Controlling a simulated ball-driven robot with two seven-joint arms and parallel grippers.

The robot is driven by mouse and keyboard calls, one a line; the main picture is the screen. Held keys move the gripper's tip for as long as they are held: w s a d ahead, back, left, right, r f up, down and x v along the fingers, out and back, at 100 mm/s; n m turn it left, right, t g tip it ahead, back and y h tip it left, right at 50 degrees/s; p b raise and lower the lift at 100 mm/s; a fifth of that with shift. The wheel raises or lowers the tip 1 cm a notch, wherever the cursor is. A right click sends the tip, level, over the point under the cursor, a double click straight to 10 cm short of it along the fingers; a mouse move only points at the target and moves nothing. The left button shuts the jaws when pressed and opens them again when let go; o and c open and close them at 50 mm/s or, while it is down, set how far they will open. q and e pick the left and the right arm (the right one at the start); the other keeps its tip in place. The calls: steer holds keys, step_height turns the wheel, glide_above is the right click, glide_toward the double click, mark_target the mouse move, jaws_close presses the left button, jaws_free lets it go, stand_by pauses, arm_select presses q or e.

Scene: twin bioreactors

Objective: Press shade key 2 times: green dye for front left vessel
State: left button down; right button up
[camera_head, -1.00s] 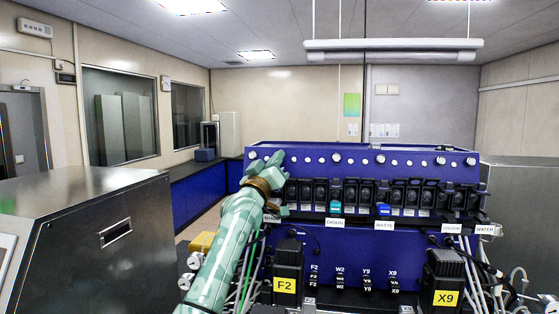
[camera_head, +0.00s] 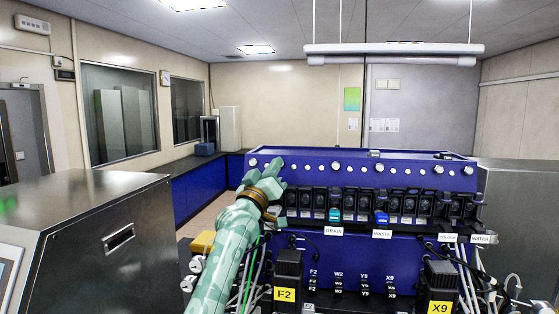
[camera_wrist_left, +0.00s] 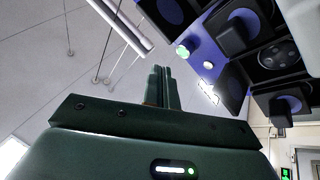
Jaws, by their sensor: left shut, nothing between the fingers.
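The blue bioreactor console (camera_head: 350,158) stands ahead, with a row of round white buttons along its upper face. I cannot tell which one is the shade key. My left gripper (camera_head: 274,164) is shut and empty, in front of the console's upper left end and overlapping the button row there. In the left wrist view its closed fingers (camera_wrist_left: 160,86) point up beside the blue face. A green-tinted button (camera_wrist_left: 183,51) and a white button (camera_wrist_left: 208,65) lie right of the fingertips, apart from them in the picture. My right gripper is not in view. No vessel is clearly visible.
A row of black pump heads (camera_head: 405,202) lies below the buttons. Black boxes labelled F2 (camera_head: 287,272) and X9 (camera_head: 438,285) stand in front, with cables and tubes around. A metal cabinet (camera_head: 75,235) stands at left. The space above the console is clear.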

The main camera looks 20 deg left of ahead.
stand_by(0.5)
arm_select(q)
steer(key=shift+r, duration=0.1)
steer(key=s+p, duration=0.1)
steer(key=s+d+r+p, duration=0.1)
steer(key=s, duration=0.1)
steer(key=s+p, duration=0.2)
steer(key=shift+s+d+r, duration=0.15)
steer(key=shift+s+d, duration=0.1)
stand_by(0.4)
